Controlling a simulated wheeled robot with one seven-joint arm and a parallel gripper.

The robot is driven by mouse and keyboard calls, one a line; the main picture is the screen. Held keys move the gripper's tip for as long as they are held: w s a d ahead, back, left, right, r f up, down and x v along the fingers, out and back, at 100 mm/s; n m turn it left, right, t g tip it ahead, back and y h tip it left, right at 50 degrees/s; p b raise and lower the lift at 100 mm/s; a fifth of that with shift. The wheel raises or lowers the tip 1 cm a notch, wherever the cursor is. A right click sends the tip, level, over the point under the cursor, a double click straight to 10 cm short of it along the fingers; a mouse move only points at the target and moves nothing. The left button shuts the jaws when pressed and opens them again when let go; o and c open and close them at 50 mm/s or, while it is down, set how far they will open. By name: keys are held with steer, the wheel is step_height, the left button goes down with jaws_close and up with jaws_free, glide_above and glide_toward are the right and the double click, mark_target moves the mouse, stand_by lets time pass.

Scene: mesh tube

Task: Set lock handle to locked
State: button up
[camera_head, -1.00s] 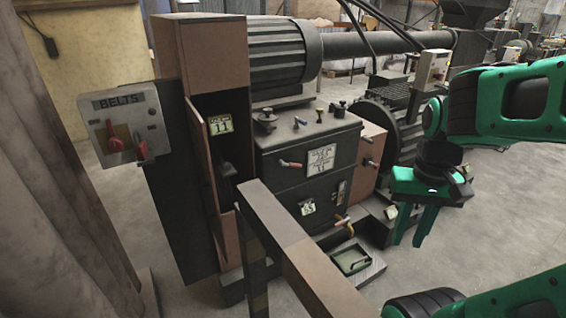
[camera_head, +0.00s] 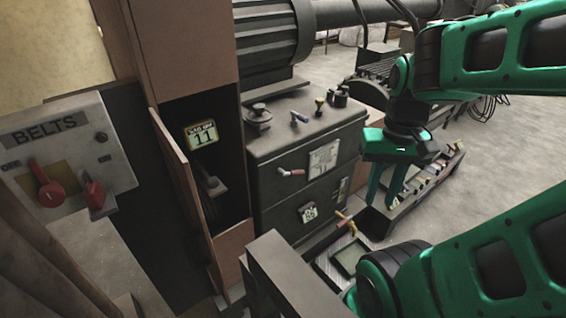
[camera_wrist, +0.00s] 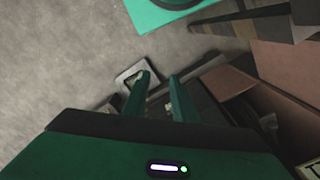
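A grey control box marked BELTS (camera_head: 62,150) is at the left in the head view. It has a red rotary knob (camera_head: 47,184) on its front and a second red handle (camera_head: 96,196) at its lower right. My gripper (camera_head: 382,200) hangs fingers down in front of the machine, well to the right of the box. Its fingers are apart with nothing between them. The wrist view shows the spread fingers (camera_wrist: 160,80) above the floor and machine parts.
The dark machine cabinet (camera_head: 280,218) with small levers stands in the middle. An open cabinet door (camera_head: 180,180) sticks out between it and the box. A grey beam (camera_head: 290,275) lies in front. Concrete floor (camera_head: 500,160) is clear at the right.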

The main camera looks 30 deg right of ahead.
steer(key=shift+w+d, duration=0.2)
steer(key=shift+w, duration=0.15)
steer(key=m+t, duration=0.2)
steer(key=m, duration=0.8)
glide_above(294, 174)
step_height(294, 174, down, 7)
steer(key=f, duration=0.9)
steer(key=shift+w+d+f, duration=0.2)
steer(key=shift+w+f, duration=0.15)
steer(key=shift+w, duration=0.05)
jaws_close()
